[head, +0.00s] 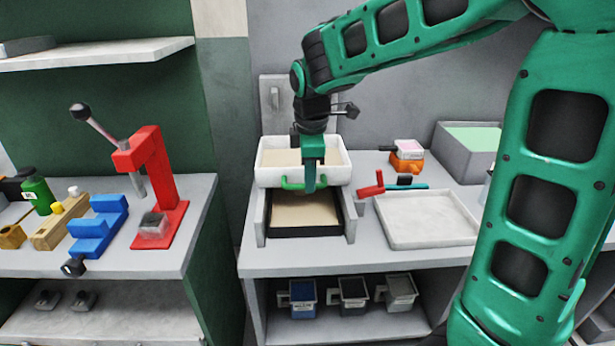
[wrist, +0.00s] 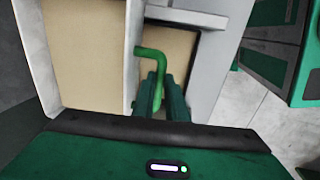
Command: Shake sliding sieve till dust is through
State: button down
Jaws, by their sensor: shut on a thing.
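The sliding sieve (head: 261,178) is a white open box with a green handle (head: 291,184) on its front wall. It holds a flat layer of tan material and sits on a grey frame. Below it, a black tray (head: 303,231) with a tan layer sticks out at the front. My gripper (head: 311,183) points down at the sieve's front and is shut on the green handle. In the wrist view, the two fingers (wrist: 160,97) close around the green handle (wrist: 150,54), beside the white sieve wall (wrist: 132,50). Whether dust is falling cannot be told.
To the right lie an empty pale tray (head: 428,219), a red-handled tool (head: 371,186) and an orange scale-like device (head: 407,158). A red press (head: 158,180) and a blue block (head: 98,226) stand on the left bench. Several labelled bins (head: 303,298) sit on the shelf below.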

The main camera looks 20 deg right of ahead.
jog(key=s+a, duration=0.2)
jog(key=s, duration=0.4)
jog(key=shift+s, duration=0.35)
jog(key=shift+a+r, duration=0.1)
jog(key=c, duration=1.8)
grip_release()
jog(key=shift+o, duration=0.2)
notch_tip(320, 180, up, 10)
jog(key=s, duration=0.2)
jog(key=shift+a+r, duration=0.25)
jog(key=shift+a, duration=0.05)
